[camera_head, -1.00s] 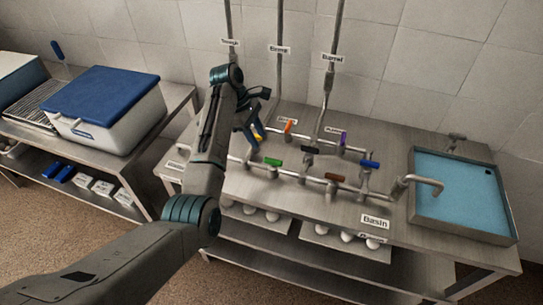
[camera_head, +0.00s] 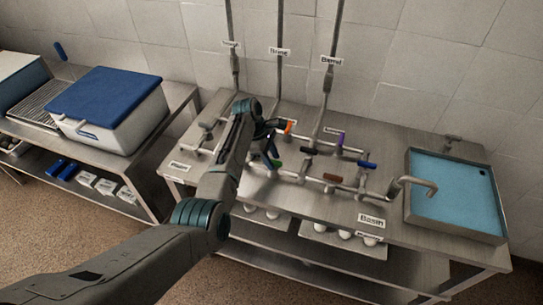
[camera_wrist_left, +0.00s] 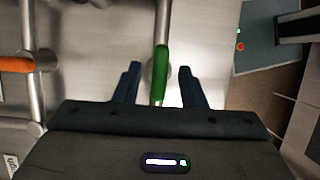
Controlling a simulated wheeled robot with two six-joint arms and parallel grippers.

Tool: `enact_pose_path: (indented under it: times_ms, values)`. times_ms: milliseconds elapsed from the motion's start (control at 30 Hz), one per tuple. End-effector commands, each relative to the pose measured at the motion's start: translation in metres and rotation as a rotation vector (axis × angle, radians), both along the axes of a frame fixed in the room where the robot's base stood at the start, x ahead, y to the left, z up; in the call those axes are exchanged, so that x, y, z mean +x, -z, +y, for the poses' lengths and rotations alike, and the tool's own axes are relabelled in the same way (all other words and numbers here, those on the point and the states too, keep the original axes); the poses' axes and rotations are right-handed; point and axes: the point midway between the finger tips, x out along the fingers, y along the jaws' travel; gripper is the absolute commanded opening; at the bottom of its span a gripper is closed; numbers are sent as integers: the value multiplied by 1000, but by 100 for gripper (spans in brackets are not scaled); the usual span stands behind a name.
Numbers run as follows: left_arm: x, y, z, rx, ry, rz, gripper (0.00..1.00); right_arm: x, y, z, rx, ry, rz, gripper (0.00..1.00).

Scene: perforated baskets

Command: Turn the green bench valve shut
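The green valve handle (camera_head: 278,163) sits on the bench pipework, partly hidden by my left gripper in the head view. In the left wrist view the green handle (camera_wrist_left: 160,75) runs up and down the picture, roughly in line with a metal pipe (camera_wrist_left: 161,22). My left gripper (camera_head: 271,155) is over it, pointing down at the bench. In the wrist view its two dark fingers are open, one on each side of the handle, with gaps showing on both sides. My right gripper is in neither view.
Orange (camera_head: 288,128), purple (camera_head: 340,138), black (camera_head: 308,151), blue (camera_head: 366,165) and brown (camera_head: 332,177) valve handles stand close by on the pipes. A blue-filled basin (camera_head: 452,185) is at the right. A blue-lidded box (camera_head: 105,97) is on the left table.

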Motion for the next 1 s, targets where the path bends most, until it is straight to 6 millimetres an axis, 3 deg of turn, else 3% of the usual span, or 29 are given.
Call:
enact_pose_path:
  times_ms: [167, 367, 400, 767, 1000]
  values:
    - [0, 0, 0, 0, 0, 0, 37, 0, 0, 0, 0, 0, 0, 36]
    - [0, 0, 0, 0, 0, 0, 2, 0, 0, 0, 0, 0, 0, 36]
    - [0, 0, 0, 0, 0, 0, 0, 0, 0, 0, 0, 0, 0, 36]
    - [1, -1, 0, 0, 47, 0, 0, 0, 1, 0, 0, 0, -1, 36]
    - [2, 0, -1, 0, 194, 1, 0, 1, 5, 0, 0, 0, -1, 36]
